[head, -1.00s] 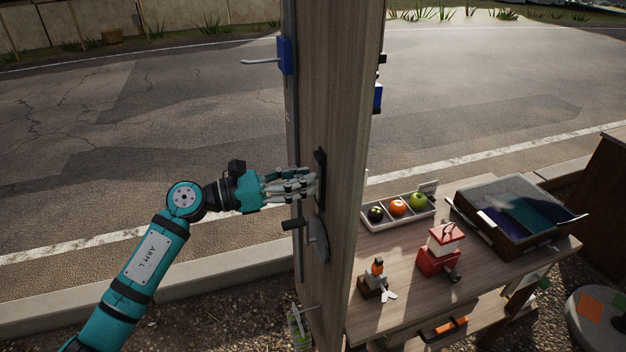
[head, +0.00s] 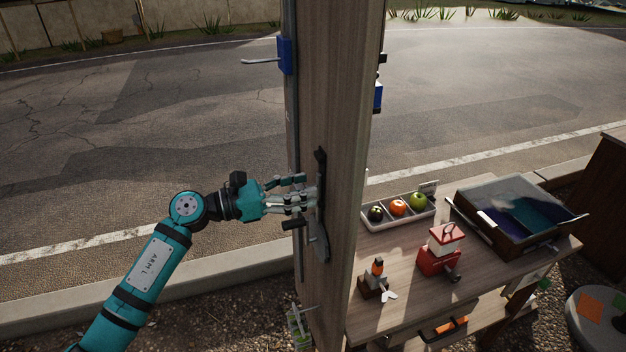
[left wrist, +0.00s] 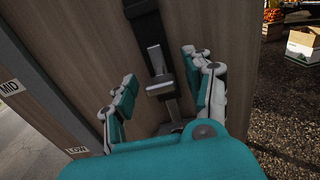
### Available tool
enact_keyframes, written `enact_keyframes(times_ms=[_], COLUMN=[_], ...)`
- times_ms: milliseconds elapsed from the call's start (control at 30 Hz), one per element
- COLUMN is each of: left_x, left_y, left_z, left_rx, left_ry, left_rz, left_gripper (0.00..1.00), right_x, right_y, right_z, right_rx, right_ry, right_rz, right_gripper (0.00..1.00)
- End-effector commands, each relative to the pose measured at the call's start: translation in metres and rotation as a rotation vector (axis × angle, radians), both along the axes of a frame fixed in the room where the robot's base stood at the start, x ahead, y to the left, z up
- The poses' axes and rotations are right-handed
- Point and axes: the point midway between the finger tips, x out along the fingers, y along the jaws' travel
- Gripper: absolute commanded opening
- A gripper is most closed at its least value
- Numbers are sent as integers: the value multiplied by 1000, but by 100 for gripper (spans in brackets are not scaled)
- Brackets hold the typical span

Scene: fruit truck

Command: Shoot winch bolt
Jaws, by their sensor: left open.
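A tall wooden post (head: 345,120) carries a dark metal bolt track (head: 320,165) on its face, with grey metal hardware (head: 317,240) below it. In the left wrist view the black track (left wrist: 143,22) runs down the wood to a metal bolt handle (left wrist: 160,88). My left gripper (head: 305,194) is open at the post, over the lower part of the track. In the left wrist view its fingers (left wrist: 160,75) stand on either side of the handle; I cannot tell whether they touch it. My right gripper is not in view.
A blue bracket with a lever (head: 284,56) is higher on the post. MID (left wrist: 10,88) and LOW (left wrist: 77,150) labels show beside it.

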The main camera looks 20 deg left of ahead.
Motion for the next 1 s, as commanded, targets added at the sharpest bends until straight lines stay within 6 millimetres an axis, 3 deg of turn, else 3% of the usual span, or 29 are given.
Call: enact_keyframes(times_ms=[700,1000], left_x=[-32,-39], left_y=[47,57], left_z=[-4,0], left_rx=[2,1], left_ry=[0,1], left_rz=[1,-1], left_gripper=[52,52], right_x=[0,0], right_y=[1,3], right_z=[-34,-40], right_rx=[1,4], right_ry=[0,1], right_rz=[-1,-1], right_gripper=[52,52])
